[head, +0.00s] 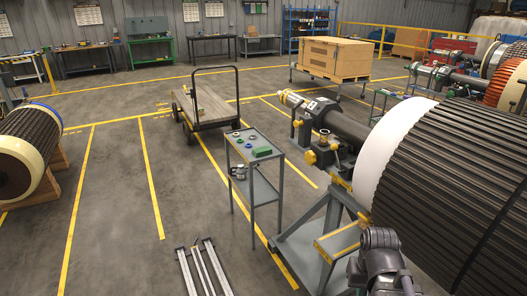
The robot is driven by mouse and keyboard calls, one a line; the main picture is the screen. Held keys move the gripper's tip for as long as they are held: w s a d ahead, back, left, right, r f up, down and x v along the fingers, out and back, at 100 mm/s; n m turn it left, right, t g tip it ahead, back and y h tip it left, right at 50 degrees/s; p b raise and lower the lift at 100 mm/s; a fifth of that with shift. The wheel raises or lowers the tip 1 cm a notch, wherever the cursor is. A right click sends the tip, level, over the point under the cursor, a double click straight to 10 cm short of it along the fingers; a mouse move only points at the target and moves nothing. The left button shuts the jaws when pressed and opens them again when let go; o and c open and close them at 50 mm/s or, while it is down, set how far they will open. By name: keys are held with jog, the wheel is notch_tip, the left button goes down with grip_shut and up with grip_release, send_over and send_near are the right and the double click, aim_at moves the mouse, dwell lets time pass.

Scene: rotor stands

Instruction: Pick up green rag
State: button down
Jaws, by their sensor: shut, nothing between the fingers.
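A small green thing (262,152), the only green item I see on the grey two-tier trolley (236,161), lies at the front right of its top shelf. It looks like the green rag, folded flat, but it is too small to be sure. Nothing covers it. Part of my dark grey arm (380,265) shows at the bottom right, in front of the rotor stand. My gripper's fingers do not show in this view.
Small round parts (237,134) share the trolley top. A flatbed cart (206,104) stands behind it. A large ribbed rotor (450,180) on a grey stand fills the right. Metal rails (203,268) lie on the floor in front. Floor left of the trolley is clear.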

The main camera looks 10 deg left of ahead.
jog(key=c, duration=1.8)
grip_release()
jog(key=o, duration=1.8)
jog(key=shift+c, duration=0.2)
